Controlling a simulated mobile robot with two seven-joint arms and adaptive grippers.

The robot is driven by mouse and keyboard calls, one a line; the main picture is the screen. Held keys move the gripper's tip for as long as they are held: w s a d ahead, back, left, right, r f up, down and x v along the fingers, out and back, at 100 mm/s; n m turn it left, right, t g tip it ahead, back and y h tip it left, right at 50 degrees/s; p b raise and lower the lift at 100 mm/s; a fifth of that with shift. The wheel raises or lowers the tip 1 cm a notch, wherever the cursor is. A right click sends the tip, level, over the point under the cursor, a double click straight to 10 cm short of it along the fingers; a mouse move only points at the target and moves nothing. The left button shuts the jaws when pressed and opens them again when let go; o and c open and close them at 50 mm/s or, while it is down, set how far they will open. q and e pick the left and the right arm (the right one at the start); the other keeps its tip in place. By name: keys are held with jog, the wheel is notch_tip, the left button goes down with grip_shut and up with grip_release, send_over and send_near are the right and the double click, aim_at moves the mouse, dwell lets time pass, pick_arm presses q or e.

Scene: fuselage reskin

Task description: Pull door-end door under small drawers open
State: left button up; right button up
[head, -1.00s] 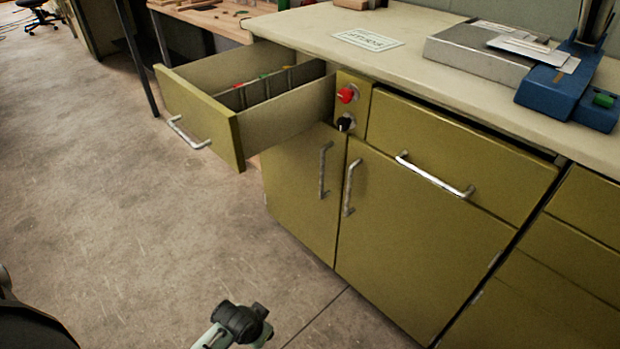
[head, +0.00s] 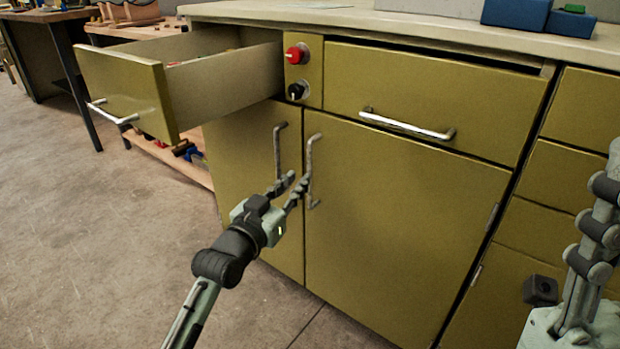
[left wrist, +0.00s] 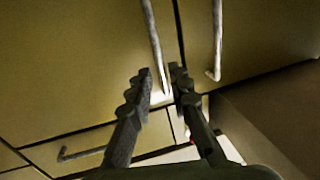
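Two olive doors stand side by side, shut: a narrow left door (head: 250,150) below the pulled-out drawer (head: 125,92), and a wider right door (head: 395,215). The left door has a vertical handle (head: 277,145), and the right door has a vertical handle (head: 310,165) near the seam. My left gripper (head: 290,184) is open in front of the handles. In the left wrist view, which is upside down, the right door's handle (left wrist: 154,45) runs down between the fingertips; I cannot tell whether they surround it. The left door's handle (left wrist: 217,40) stands apart to the right. My right gripper cannot be made out.
A wide shut drawer (head: 430,95) with a horizontal handle is above the right door. A red knob (head: 296,54) and a black knob (head: 297,91) sit between the drawers. Part of my right arm shows at the right edge. The floor (head: 90,240) at left is clear.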

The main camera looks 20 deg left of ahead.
aim_at(308, 169)
pick_arm(q)
jog(key=w, duration=0.2)
jog(key=w+b, duration=0.1)
jog(key=w, duration=0.1)
jog(key=w+d, duration=0.1)
jog(key=w, duration=0.2)
jog(key=shift+d, duration=0.1)
jog(key=shift+c, duration=0.3)
grip_shut()
